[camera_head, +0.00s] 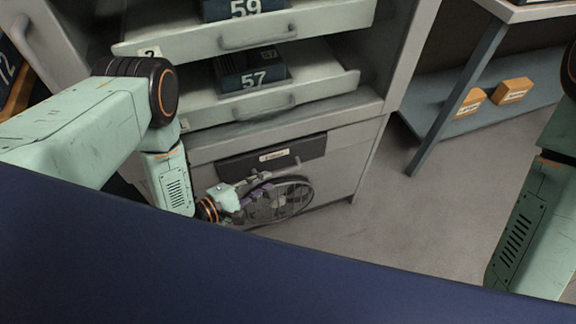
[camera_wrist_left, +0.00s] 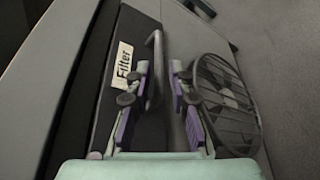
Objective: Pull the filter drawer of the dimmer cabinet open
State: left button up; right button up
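The dimmer cabinet (camera_head: 345,150) stands ahead. Its dark filter drawer (camera_head: 310,148) is low on the front and appears closed, with a pale label (camera_head: 281,155). In the left wrist view the label (camera_wrist_left: 123,63) reads "Filter". The drawer's grey bar handle (camera_wrist_left: 155,45) stands beside the label. My left gripper (camera_head: 256,186) is at the drawer front. In the left wrist view its fingers (camera_wrist_left: 160,74) are apart, with the handle between them, close to the left finger. I cannot tell if they touch. My right gripper is out of view.
A round wire grille (camera_head: 296,198) sits just beside my left gripper. Above, two pulled-out trays (camera_head: 325,85) hold boxes numbered 57 (camera_head: 252,80) and 59 (camera_head: 245,10). A shelf with orange boxes (camera_head: 512,91) stands right. The floor (camera_head: 420,215) before it is clear.

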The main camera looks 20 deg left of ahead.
aim_at(282, 174)
pick_arm(q)
jog(key=shift+d, duration=0.1)
jog(key=shift+w+d+r, duration=0.1)
jog(key=shift+w+d, duration=0.1)
jog(key=b+x, duration=0.3)
jog(key=x, duration=0.3)
jog(key=shift+s, duration=0.1)
jog(key=shift+w+d, duration=0.35)
jog(key=shift+w, duration=0.15)
grip_shut()
